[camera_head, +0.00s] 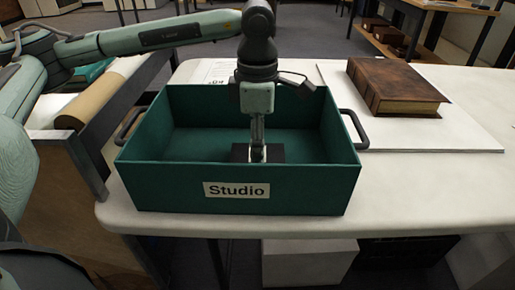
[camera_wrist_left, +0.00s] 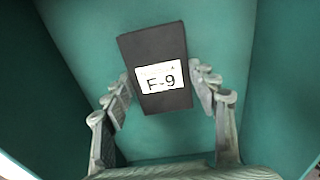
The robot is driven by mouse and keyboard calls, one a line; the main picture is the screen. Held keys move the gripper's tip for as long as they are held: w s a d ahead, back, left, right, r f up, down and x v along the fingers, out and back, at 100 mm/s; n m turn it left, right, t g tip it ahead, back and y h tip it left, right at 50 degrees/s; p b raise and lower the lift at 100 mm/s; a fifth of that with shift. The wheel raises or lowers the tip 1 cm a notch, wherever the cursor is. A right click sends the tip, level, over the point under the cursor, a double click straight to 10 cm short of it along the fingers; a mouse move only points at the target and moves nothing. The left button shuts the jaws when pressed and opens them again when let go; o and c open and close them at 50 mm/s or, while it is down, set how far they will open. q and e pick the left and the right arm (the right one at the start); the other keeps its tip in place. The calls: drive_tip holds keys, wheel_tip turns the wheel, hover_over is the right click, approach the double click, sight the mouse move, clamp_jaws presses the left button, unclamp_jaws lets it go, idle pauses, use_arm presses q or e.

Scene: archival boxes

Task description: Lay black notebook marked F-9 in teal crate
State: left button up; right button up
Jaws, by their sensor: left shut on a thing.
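The teal crate (camera_head: 300,199), labelled "Studio", stands on the white table with its open top up. My left gripper (camera_head: 258,150) reaches straight down into it from above. It is shut on the black notebook (camera_head: 276,154), which shows as a dark shape inside the crate, partly hidden by the front wall. In the left wrist view the notebook (camera_wrist_left: 152,45) has a white label reading F-9, and the fingers of the left gripper (camera_wrist_left: 163,88) are on its two sides. Teal walls surround it. I cannot tell whether it touches the crate floor. My right gripper is not in view.
A thick brown book (camera_head: 395,88) lies on a white board (camera_head: 470,137) right of the crate. The crate has dark handles (camera_head: 354,128) at both ends. The white table (camera_head: 420,190) is clear at front right. A shelf unit with a brown roll (camera_head: 95,100) stands to the left.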

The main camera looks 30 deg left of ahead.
use_arm(q)
drive_tip(key=shift+f, duration=0.3)
drive_tip(key=shift+f, duration=0.1)
drive_tip(key=o, duration=1.2)
wheel_tip(320, 180, up, 12)
drive_tip(key=shift+r, duration=0.15)
